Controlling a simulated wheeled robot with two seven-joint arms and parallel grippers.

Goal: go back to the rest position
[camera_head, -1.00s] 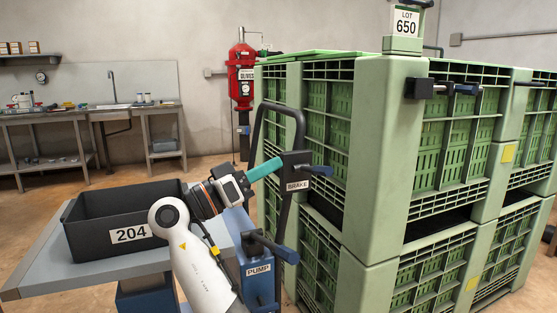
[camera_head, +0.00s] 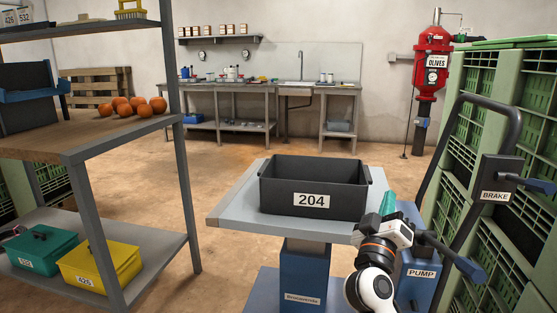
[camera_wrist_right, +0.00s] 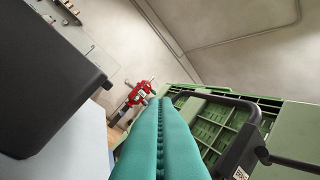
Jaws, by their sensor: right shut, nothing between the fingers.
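My right gripper (camera_head: 388,203) is at the lower right of the head view, its teal fingers pointing away from me. It is just right of the black bin marked 204 (camera_head: 272,196), near the trolley's pump side. In the right wrist view, the two teal fingers (camera_wrist_right: 160,103) lie side by side, shut with nothing between them. My left gripper is in neither current view.
The bin stands on the grey trolley top (camera_head: 236,208). The BRAKE handle (camera_head: 494,196) and PUMP lever (camera_head: 452,256) are close right of my arm, before green crates (camera_head: 470,150). A shelf rack (camera_head: 120,150) stands left; floor between is open.

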